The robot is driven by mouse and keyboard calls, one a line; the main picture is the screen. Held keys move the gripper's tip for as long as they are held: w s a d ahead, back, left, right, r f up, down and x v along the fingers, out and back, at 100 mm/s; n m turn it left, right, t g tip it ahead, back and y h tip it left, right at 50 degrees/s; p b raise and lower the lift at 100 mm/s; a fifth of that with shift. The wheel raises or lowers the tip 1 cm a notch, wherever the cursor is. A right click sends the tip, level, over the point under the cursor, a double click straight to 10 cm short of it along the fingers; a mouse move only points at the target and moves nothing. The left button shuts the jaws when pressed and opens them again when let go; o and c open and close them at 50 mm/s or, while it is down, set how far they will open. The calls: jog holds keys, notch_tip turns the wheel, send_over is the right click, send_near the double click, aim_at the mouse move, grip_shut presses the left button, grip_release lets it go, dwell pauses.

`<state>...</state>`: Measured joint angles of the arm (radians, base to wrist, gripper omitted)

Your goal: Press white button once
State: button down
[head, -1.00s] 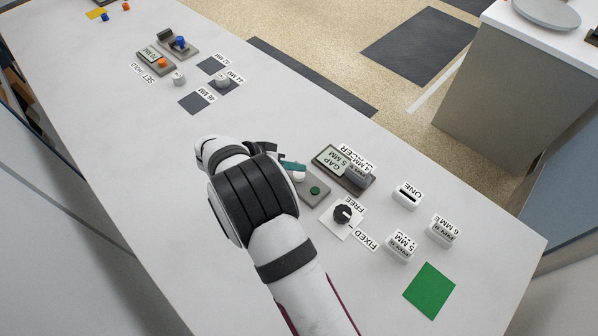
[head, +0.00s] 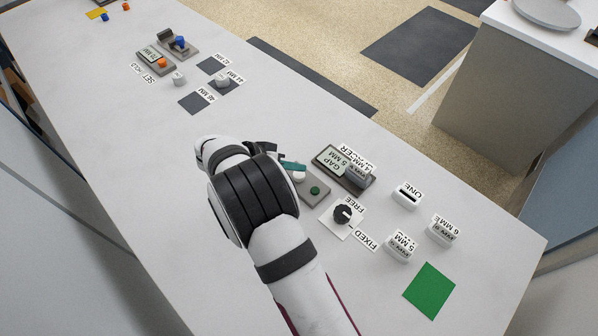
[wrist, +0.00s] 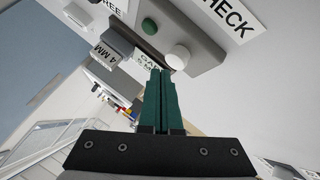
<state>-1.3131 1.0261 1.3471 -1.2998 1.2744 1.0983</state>
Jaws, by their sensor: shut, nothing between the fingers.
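The white button (head: 299,177) sits on a small grey panel (head: 318,195) beside a green button (head: 315,190). In the wrist view the round white button (wrist: 178,57) stands out from the panel, with the green button (wrist: 149,26) up and left of it. My gripper (head: 299,167) has teal fingers, closed together and empty. In the wrist view its fingertips (wrist: 161,72) are right by the lower left edge of the white button. I cannot tell whether they touch it. The arm hides part of the panel in the head view.
A gap display (head: 333,160) with a 4 MM spacer block (head: 357,176) stands close by. A black FREE/FIXED knob (head: 342,214), more labelled blocks (head: 400,250) and a green mat (head: 429,291) lie to the right. The table's (head: 130,215) left middle is clear.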

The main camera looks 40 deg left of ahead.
jog(key=shift+f, duration=0.1)
jog(key=shift+f, duration=0.35)
jog(key=shift+f, duration=0.5)
dwell(0.6)
jog(key=shift+r, duration=0.95)
jog(key=shift+r, duration=0.1)
jog(key=shift+r, duration=2.4)
